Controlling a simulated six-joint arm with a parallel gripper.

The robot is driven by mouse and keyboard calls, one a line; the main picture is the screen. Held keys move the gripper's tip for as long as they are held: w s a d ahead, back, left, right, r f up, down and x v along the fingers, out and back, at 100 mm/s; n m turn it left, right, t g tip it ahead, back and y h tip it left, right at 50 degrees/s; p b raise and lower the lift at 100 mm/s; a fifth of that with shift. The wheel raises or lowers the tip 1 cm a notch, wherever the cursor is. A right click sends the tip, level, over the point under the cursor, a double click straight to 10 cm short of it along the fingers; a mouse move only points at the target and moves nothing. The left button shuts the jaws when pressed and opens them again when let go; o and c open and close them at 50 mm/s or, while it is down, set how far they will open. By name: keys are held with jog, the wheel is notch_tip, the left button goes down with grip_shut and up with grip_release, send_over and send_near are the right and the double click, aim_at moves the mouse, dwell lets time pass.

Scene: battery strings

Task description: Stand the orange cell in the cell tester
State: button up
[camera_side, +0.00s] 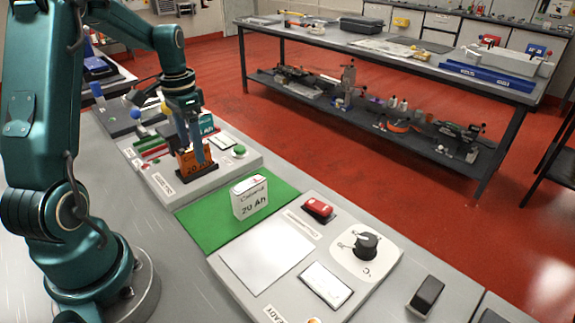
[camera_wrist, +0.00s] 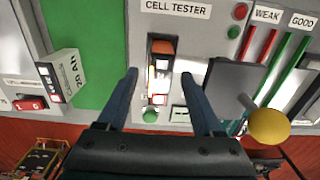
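The orange cell (camera_side: 188,163) stands upright in the dark slot of the cell tester (camera_side: 170,190). In the wrist view the orange cell (camera_wrist: 162,47) shows from above in that slot, below the CELL TESTER label (camera_wrist: 176,8). My gripper (camera_side: 191,150) is over the tester, with a blue finger in front of the cell in the side view. In the wrist view my gripper (camera_wrist: 159,75) is open, its fingers apart on either side of the cell with gaps showing. The cell's lower end is hidden by the slot.
A white 20 Ah cell (camera_side: 249,198) stands on the green mat (camera_side: 205,222) beside the tester. A teal cell (camera_side: 207,124) is just behind my gripper. A yellow knob (camera_wrist: 270,127) and WEAK and GOOD lanes (camera_wrist: 285,60) lie right in the wrist view. A dial (camera_side: 366,245) is further right.

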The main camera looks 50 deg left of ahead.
jog(key=shift+r, duration=2.55)
jog(key=s+d+r+m+t+y, duration=0.1)
jog(key=d+r+m+t, duration=0.1)
jog(key=d+r, duration=0.35)
jog(key=s+d+r+m+t, duration=0.1)
jog(key=d+r, duration=0.1)
jog(key=d, duration=0.6)
jog(key=s+d+f+n+t+h, duration=0.1)
jog(key=s+d+f+n+t, duration=0.1)
jog(key=s+d, duration=0.5)
notch_tip(320, 180, down, 2)
jog(key=shift+f+n+t, duration=0.1)
jog(key=shift+n+t, duration=0.2)
jog(key=shift+n, duration=0.2)
jog(key=shift+s, duration=0.1)
